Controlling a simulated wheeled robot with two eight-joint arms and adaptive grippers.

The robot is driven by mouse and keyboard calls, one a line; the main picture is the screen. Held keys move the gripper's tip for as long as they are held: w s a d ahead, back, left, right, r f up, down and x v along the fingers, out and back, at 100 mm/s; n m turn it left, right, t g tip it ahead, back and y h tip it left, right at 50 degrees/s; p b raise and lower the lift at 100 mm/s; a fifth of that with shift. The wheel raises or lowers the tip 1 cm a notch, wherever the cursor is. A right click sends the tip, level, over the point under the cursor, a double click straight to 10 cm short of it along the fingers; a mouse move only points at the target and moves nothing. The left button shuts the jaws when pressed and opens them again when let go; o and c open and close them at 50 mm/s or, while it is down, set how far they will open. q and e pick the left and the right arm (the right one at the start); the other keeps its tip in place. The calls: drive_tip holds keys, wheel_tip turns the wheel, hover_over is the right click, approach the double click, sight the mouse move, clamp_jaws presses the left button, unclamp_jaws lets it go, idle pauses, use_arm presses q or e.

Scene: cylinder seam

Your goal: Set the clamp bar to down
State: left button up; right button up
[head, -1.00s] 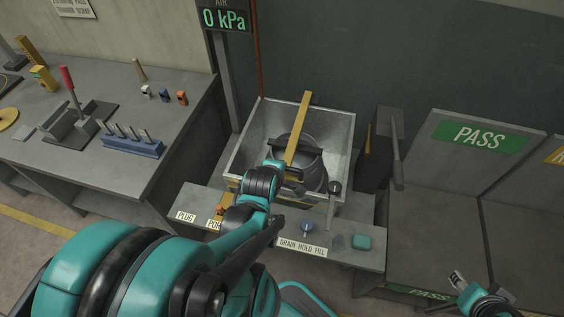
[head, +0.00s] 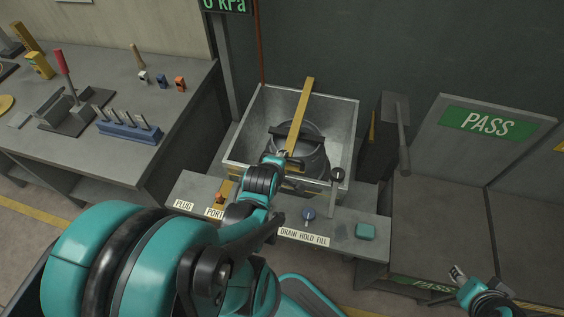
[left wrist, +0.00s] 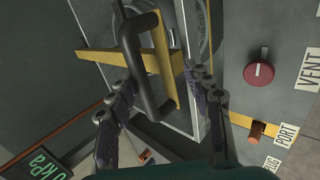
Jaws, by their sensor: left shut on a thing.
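The clamp bar (head: 303,105) is a long yellow bar lying across a grey tank (head: 347,125), over a grey cylinder (head: 318,160). In the head view its far end rises past the tank's back rim. In the left wrist view the yellow bar (left wrist: 166,75) carries a black loop handle (left wrist: 131,55). My left gripper (head: 280,159) is at the near part of the bar, its fingers (left wrist: 163,80) on either side of the handle, shut on it. The exact contact is hard to see. My right gripper (head: 459,274) hangs at lower right, away from the bar, its fingers too small to judge.
A red knob (left wrist: 259,74) shows in the left wrist view. A left table (head: 60,165) holds tools. A PASS panel (head: 487,123) stands right.

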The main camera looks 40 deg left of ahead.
use_arm(q)
drive_tip(key=shift+s, duration=0.15)
drive_tip(key=v, duration=0.7)
drive_tip(key=shift+r, duration=0.2)
idle(0.5)
drive_tip(key=shift+d, duration=0.1)
idle(0.5)
